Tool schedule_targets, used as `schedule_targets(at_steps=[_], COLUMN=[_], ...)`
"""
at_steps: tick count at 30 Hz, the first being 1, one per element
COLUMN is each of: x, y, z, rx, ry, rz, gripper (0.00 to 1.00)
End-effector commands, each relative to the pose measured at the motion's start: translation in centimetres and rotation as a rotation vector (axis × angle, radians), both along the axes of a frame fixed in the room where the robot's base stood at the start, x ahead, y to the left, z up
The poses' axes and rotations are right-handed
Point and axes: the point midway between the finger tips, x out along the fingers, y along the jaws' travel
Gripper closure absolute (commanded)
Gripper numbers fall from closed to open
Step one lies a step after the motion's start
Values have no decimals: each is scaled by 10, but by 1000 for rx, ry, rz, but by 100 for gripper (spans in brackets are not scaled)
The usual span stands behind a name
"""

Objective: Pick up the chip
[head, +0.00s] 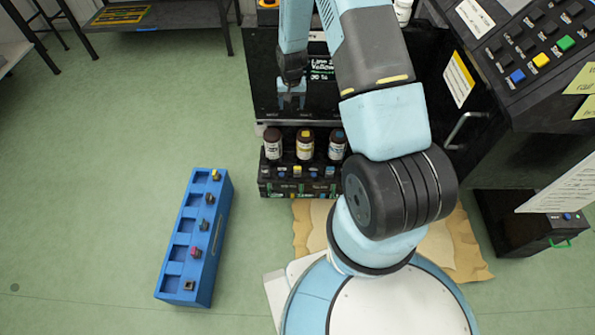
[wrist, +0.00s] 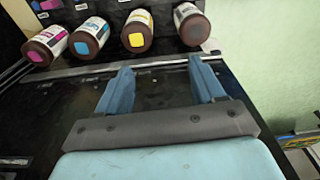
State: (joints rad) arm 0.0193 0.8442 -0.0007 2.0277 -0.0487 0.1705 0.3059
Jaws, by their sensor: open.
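Several small dark chip-like pieces with coloured tops sit along the right side of the long blue holder (head: 223,240) on the floor at left in the head view. One has a pink top (head: 196,252) and one is plain dark (head: 188,286). I cannot tell which piece is the task's chip. My gripper (head: 291,100) is over the black machine top, well away from the blue holder. In the wrist view my gripper (wrist: 160,75) has its two blue fingers spread, with nothing between them. A small pale piece (wrist: 210,45) lies beside the grey-capped bottle; I cannot tell what it is.
Brown ink bottles (head: 305,145) stand in a black rack (head: 300,188) below the machine top. In the wrist view, bottles with magenta, cyan, yellow (wrist: 137,41) and grey caps are ahead of the fingers. A black control panel (head: 530,45) stands at right. Green floor (head: 90,180) is clear around the holder.

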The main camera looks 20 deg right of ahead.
Motion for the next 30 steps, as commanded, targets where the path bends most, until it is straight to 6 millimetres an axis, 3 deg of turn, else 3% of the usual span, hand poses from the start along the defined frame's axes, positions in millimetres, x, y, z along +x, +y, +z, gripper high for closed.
schedule_targets(at_steps=[1, 9, 15, 30], x=[-3, -25, -46, -59], y=[0, 0, 0, 0], z=[-22, -123, -183, -243], rx=[2, 8, 12, 14], ry=[14, 63, 88, 100], rz=[-6, -39, -58, -69], gripper=[32, 32, 32, 32])
